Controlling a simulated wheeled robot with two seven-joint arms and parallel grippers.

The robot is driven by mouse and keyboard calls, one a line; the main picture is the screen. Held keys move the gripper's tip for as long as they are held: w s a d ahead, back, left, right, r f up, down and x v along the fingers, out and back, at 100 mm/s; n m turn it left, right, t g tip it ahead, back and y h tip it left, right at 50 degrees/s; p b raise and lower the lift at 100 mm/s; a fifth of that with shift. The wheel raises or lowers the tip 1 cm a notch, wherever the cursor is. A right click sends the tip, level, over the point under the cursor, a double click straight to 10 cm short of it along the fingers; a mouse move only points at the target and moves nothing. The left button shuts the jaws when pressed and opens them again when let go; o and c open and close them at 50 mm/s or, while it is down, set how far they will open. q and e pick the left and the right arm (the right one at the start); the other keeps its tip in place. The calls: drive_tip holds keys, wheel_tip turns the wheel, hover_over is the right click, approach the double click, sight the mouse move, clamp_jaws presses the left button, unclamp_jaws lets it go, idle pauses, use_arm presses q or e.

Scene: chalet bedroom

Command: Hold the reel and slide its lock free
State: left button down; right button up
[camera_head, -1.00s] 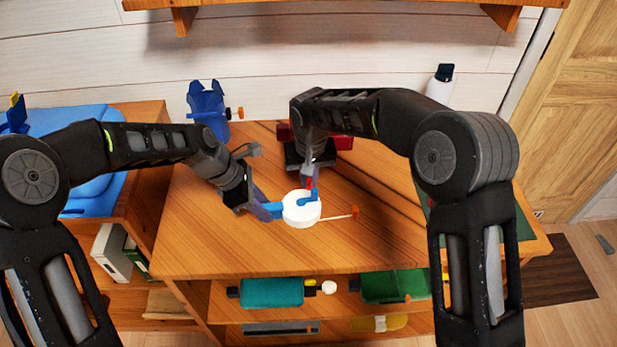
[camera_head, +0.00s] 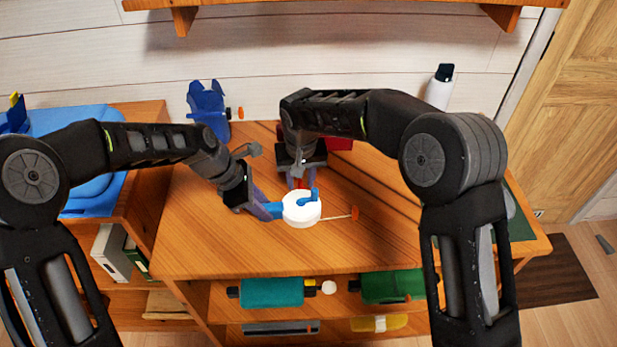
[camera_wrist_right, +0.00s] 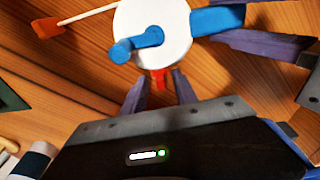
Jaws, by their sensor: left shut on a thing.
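The reel (camera_head: 296,214) is a white disc with a blue crank on its face, above the wooden desk top. My left gripper (camera_head: 273,211) is shut on the reel's blue grip (camera_wrist_right: 218,19) at its left side in the head view. A small red piece (camera_wrist_right: 160,82), apparently the lock, sits at the reel's rim. My right gripper (camera_wrist_right: 160,90) is at the reel's far side, its purple fingers apart on either side of the red piece. In the wrist view I see gaps between the fingers and the red piece. Where the red piece meets the reel is partly hidden.
A thin pale line with an orange tab (camera_head: 355,212) extends right from the reel. A blue holder (camera_head: 207,108) and a red object (camera_head: 340,144) stand at the back of the desk. Teal (camera_head: 272,292) and green (camera_head: 390,286) items lie on the shelf below. The front desk top is clear.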

drive_tip(key=shift+r, duration=0.15)
drive_tip(key=r, duration=0.3)
drive_tip(key=s+r, duration=0.1)
drive_tip(key=r, duration=0.1)
drive_tip(key=shift+r, duration=0.35)
